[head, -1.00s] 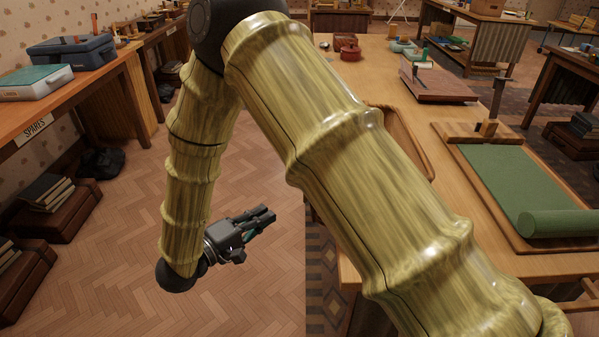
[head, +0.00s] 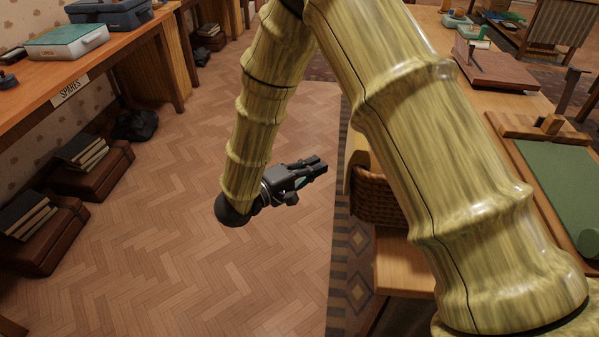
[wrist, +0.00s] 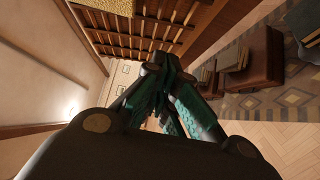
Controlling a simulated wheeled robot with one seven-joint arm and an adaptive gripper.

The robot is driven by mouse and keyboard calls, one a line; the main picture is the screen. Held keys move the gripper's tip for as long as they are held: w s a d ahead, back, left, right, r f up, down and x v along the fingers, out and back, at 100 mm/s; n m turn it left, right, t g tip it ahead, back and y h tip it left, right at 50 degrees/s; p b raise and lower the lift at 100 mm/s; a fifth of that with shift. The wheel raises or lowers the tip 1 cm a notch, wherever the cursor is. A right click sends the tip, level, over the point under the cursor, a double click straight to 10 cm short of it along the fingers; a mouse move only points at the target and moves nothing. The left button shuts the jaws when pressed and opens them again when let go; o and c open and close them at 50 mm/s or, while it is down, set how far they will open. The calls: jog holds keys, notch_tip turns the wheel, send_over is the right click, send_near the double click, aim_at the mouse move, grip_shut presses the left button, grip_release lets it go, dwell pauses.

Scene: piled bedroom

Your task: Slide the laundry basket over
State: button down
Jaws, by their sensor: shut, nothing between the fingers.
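A brown woven basket (head: 378,196), which looks like the laundry basket, shows in the head view right of my gripper. My own arm covers much of it, so its full shape is hidden. A yellowish edge, perhaps cloth, shows at its left side. My gripper (head: 321,166) is shut and empty, in the air over the floor, its fingers pointing right toward the basket's side with a gap between. In the wrist view the dark and teal fingers (wrist: 165,95) are together with nothing held; I cannot make out the basket there.
A patterned rug (head: 352,262) runs along the floor by the basket. A wooden table with a green mat (head: 565,185) stands at right. A bench marked SPARES (head: 68,90) and brown cases (head: 90,172) line the left. The herringbone floor between is open.

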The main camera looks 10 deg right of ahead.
jog(key=d, duration=0.6)
dwell(0.3)
